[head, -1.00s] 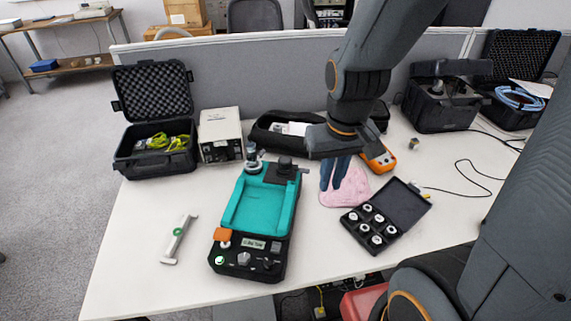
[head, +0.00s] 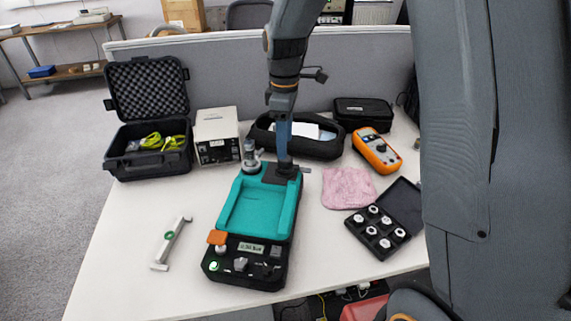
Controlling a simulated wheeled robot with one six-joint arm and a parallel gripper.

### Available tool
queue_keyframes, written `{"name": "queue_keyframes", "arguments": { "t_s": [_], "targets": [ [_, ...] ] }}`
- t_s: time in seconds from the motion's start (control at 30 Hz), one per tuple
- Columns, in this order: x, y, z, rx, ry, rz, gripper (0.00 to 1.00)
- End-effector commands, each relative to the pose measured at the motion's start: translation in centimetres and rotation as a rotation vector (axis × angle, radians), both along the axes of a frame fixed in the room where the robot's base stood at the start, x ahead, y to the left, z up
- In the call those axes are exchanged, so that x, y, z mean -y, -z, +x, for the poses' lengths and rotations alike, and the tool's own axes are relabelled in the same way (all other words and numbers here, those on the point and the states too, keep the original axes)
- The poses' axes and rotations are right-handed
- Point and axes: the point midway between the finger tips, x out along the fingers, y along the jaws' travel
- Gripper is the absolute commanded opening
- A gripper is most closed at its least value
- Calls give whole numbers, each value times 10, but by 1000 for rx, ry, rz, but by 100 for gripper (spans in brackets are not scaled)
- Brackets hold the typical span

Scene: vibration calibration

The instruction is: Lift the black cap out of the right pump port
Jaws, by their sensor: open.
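The teal and black pump unit (head: 255,220) stands on the table. My gripper (head: 283,158) points down over its back right corner, at the right pump port. The dark cap piece (head: 284,172) at that port is right under or between the blue fingertips. The fingers overlap each other in this view and hide part of the cap, so I cannot tell whether they touch it. My gripper is open. A silver and dark fitting (head: 251,159) stands upright at the back left corner of the unit.
A pink cloth (head: 349,188), an orange meter (head: 377,151) and a black case of round pieces (head: 384,222) lie to the right. A white box (head: 217,137) and a black pouch (head: 310,143) stand behind. A grey tool (head: 172,243) lies left, with bare table around it.

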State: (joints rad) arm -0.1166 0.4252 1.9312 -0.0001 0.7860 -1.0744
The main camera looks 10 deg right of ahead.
Motion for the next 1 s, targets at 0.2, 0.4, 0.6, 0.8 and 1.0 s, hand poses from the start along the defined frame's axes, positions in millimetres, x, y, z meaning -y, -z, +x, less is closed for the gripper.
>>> {"name": "queue_keyframes", "arguments": {
  "t_s": [0.2,0.4,0.6,0.8,1.0],
  "targets": [
    [1,20,1,-2,3,0,55],
    [3,44,6,-2,4,0,55],
    [3,62,6,0,4,0,55],
    [3,63,7,1,4,0,55],
    [3,63,7,1,4,0,28]
  ]
}}
